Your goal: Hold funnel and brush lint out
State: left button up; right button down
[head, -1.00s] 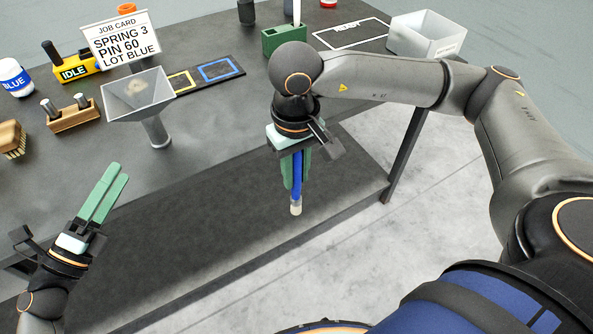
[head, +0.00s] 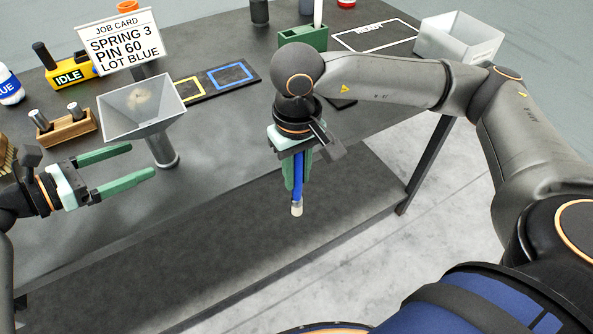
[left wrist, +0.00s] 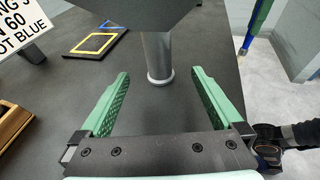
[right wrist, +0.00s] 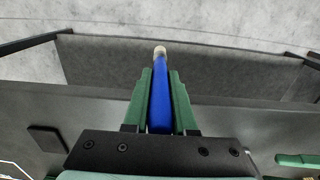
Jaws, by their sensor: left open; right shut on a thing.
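The grey square funnel (head: 142,106) stands upright on its tube, with a tan patch of lint (head: 141,98) inside its hopper. My left gripper (head: 142,164) is open and empty, its green fingers pointing at the tube. In the left wrist view the tube (left wrist: 157,58) stands ahead, between the lines of the two fingers, and the hopper is cut off at the top. My right gripper (head: 297,178) is shut on a blue brush (head: 298,187) with a pale tip, pointing down in front of the table edge. The brush also shows in the right wrist view (right wrist: 161,95).
The job card (head: 121,42) stands close behind the funnel. A wooden block with metal pins (head: 66,129) is left of it, and a yellow IDLE block (head: 70,72) is behind.

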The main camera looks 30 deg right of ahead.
aim_at(156, 151)
pick_arm(q)
jog(key=b+x, duration=0.1)
jog(key=x, duration=0.3)
jog(key=shift+w+d+f+b, duration=0.1)
jog(key=shift+d+f+b, duration=0.15)
jog(key=shift+b, duration=0.1)
pick_arm(e)
jog(key=shift+f, duration=0.9)
pick_arm(q)
jog(key=shift+w+d, duration=0.2)
jog(key=shift+d, duration=0.4)
pick_arm(e)
jog(key=shift+f, duration=0.25)
pick_arm(q)
jog(key=c, duration=0.3)
jog(key=shift+c, duration=0.5)
grip_shut()
dwell(0.5)
dwell(0.6)
dwell(1.4)
